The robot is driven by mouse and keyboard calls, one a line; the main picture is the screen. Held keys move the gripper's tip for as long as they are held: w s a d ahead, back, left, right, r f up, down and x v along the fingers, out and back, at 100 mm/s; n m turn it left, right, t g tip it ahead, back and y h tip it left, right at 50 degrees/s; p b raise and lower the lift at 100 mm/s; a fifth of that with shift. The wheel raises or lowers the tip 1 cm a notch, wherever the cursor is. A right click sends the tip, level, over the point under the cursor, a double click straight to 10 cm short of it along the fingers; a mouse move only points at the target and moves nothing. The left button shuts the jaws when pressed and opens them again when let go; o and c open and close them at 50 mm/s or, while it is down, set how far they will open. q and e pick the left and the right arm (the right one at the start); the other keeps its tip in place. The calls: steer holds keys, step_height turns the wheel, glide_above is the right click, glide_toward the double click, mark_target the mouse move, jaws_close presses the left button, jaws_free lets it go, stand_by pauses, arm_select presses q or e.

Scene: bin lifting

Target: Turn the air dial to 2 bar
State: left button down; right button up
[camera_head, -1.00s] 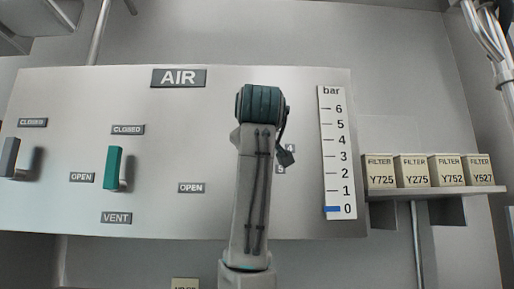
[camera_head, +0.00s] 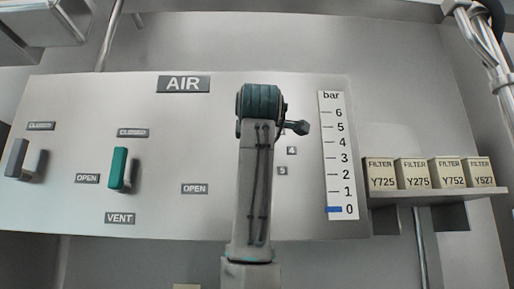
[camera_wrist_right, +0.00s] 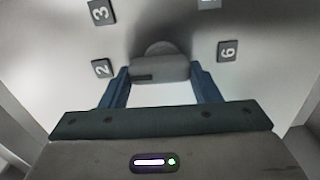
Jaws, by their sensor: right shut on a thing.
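The air dial (camera_wrist_right: 160,66) is a grey knob on the panel, seen in the right wrist view with number plates around it: 2 (camera_wrist_right: 102,68), 3 (camera_wrist_right: 101,12) and 6 (camera_wrist_right: 228,51). My right gripper (camera_wrist_right: 160,82) is shut on the dial, one blue finger on each side. In the head view my right arm hides the dial. The bar scale (camera_head: 338,155) stands to the right of the arm, with its blue marker (camera_head: 334,210) at 0. My left gripper is not in view.
The AIR panel (camera_head: 230,215) also carries a green lever (camera_head: 118,167) above the VENT label and a grey lever (camera_head: 16,158) at far left. Several filter boxes (camera_head: 412,173) stand on a shelf to the right. Pipes hang at upper right.

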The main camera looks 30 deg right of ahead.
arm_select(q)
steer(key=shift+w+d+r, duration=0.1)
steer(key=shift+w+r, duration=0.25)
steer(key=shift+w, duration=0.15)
arm_select(e)
steer(key=shift+f+n, duration=0.1)
steer(key=shift+n, duration=0.3)
steer(key=o, duration=1)
steer(key=shift+a, duration=0.1)
steer(key=shift+s, duration=0.1)
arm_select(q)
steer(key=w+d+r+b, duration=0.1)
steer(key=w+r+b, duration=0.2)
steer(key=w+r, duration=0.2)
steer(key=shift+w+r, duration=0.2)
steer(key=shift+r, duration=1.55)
arm_select(e)
steer(key=shift+v, duration=5.35)
